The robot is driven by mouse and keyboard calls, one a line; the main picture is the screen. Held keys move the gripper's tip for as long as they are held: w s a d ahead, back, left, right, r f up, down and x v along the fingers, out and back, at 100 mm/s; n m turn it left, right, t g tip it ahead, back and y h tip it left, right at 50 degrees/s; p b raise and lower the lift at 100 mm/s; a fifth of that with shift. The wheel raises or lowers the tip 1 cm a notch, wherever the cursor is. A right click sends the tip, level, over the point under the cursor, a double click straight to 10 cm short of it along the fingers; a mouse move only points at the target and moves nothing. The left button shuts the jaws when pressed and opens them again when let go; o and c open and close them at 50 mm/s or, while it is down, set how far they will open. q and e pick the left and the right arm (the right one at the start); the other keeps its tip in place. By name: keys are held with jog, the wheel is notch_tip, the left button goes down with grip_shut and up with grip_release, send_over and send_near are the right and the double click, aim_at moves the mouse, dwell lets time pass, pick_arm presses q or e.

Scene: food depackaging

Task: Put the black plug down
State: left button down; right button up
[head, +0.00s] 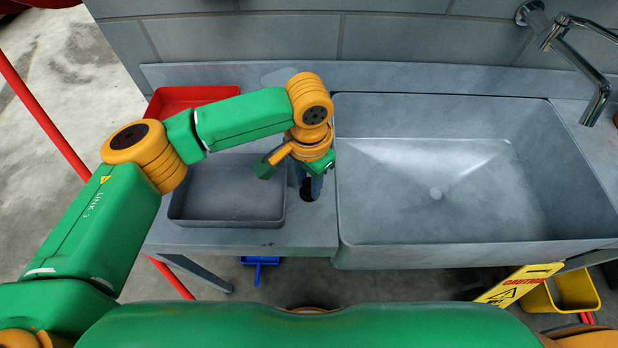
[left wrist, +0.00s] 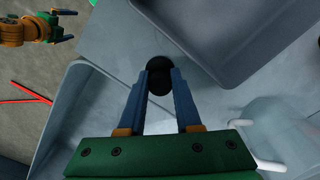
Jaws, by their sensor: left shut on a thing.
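My left gripper (head: 311,188) is over the strip of grey counter between a shallow grey tray and the large sink. Its blue fingers are shut on the black plug (head: 306,193), a small dark rounded thing at the fingertips. In the left wrist view the plug (left wrist: 159,77) shows between the two fingertips, with a dark patch beside it on the grey surface. I cannot tell whether the plug touches the counter. My right gripper (left wrist: 66,25) shows at the top left of the left wrist view, its blue fingers apart and empty.
The grey tray (head: 225,222) is just left of the gripper. The grey sink (head: 465,247), with a metal tap (head: 575,55), is to the right. A red tray (head: 178,98) stands behind. A yellow caution sign (head: 520,284) and yellow bucket (head: 577,288) stand below the counter.

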pick_arm(q)
jog(key=shift+f, duration=0.1)
jog(key=c, duration=0.6)
grip_release()
notch_tip(320, 180, up, 12)
jog(key=b, duration=0.1)
jog(key=shift+b, duration=0.3)
